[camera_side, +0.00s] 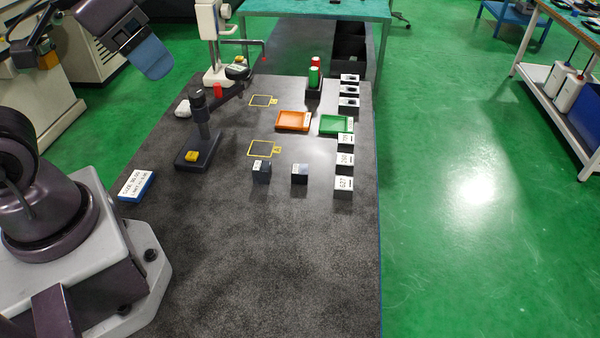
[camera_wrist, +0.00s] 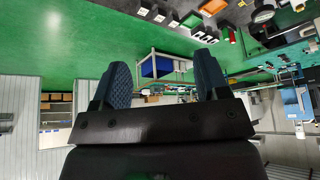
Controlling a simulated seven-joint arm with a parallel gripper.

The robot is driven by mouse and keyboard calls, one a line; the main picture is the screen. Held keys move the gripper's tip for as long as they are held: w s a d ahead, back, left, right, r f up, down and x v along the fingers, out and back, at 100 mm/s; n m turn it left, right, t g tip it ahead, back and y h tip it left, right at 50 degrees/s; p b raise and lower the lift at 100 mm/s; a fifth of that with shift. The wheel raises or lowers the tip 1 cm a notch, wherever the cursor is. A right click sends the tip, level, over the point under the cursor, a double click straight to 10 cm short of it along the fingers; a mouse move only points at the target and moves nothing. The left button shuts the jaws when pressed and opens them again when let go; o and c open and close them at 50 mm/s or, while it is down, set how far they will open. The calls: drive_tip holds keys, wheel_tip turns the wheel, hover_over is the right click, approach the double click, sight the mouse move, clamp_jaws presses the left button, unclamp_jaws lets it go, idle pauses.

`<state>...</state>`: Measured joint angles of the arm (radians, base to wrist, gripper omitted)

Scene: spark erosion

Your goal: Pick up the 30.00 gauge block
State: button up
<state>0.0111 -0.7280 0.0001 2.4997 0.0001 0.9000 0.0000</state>
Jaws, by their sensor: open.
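Two small dark blocks with pale label faces, a left one (camera_side: 261,173) and a right one (camera_side: 299,174), stand apart on the dark table in the side view. Their labels are too small to read, so I cannot tell which block is the 30.00 gauge block. A blue-edged sign (camera_side: 134,187) at the table's left edge appears to read "SIZE 30.00" with a limit line below. My gripper (camera_wrist: 161,62) shows in the wrist view with its two blue textured fingers wide apart and nothing between them. It is away from the blocks and points out over the floor.
A black stand (camera_side: 197,153) bears a yellow piece. Orange (camera_side: 293,121) and green (camera_side: 337,124) trays lie behind the blocks. Several white-faced numbered blocks (camera_side: 343,188) line the right edge. A taller gauge stand (camera_side: 217,75) is at the back. The table's front is clear.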

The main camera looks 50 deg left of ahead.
drive_tip(key=w+d+f+n+g, duration=0.2)
drive_tip(key=w+f+g, duration=0.3)
drive_tip(key=w+f, duration=0.5)
drive_tip(key=n+y, duration=0.1)
drive_tip(key=n, duration=0.7)
approach(300, 168)
drive_tip(key=shift+t, duration=0.4)
drive_tip(key=f, duration=1)
drive_tip(key=shift+w+a+f, duration=0.1)
drive_tip(key=shift+a, duration=0.25)
drive_tip(key=c, duration=1.2)
